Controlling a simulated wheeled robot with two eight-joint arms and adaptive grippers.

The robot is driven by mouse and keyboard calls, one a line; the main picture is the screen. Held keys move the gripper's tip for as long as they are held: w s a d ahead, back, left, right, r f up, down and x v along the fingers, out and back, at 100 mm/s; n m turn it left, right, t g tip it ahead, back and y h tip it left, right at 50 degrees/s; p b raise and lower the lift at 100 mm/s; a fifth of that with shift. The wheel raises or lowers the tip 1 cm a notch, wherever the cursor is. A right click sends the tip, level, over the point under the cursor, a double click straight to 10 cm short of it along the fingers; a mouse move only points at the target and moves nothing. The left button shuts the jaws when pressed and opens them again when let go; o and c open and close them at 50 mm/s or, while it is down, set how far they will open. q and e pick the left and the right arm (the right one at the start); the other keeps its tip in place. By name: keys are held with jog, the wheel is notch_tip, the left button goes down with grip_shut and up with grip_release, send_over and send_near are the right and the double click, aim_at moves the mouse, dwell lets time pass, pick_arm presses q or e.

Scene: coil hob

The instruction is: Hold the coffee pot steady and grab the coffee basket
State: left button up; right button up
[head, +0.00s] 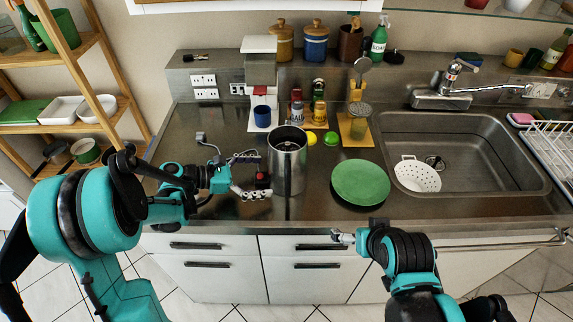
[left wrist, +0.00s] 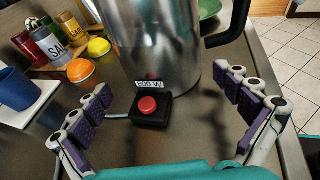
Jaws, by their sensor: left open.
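The coffee pot (head: 287,165) is a tall steel cylinder standing upright on the counter. In the left wrist view the pot (left wrist: 155,45) shows a black handle at its right and an "800 W" label low on its front. My left gripper (head: 262,175) is open at the pot's left, its fingers spread and apart from the pot in the wrist view (left wrist: 163,82). A black box with a red button (left wrist: 148,106) lies between the fingers, before the pot. My right gripper (head: 342,237) is by the counter's front edge, away from the pot. I cannot make out a coffee basket.
A green plate (head: 361,182) lies right of the pot. A white perforated bowl (head: 417,176) is in the sink (head: 465,135). The counter's front left is mostly clear.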

pick_arm(q)
jog(key=shift+b+x, duration=0.6)
jog(key=shift+x, duration=1.55)
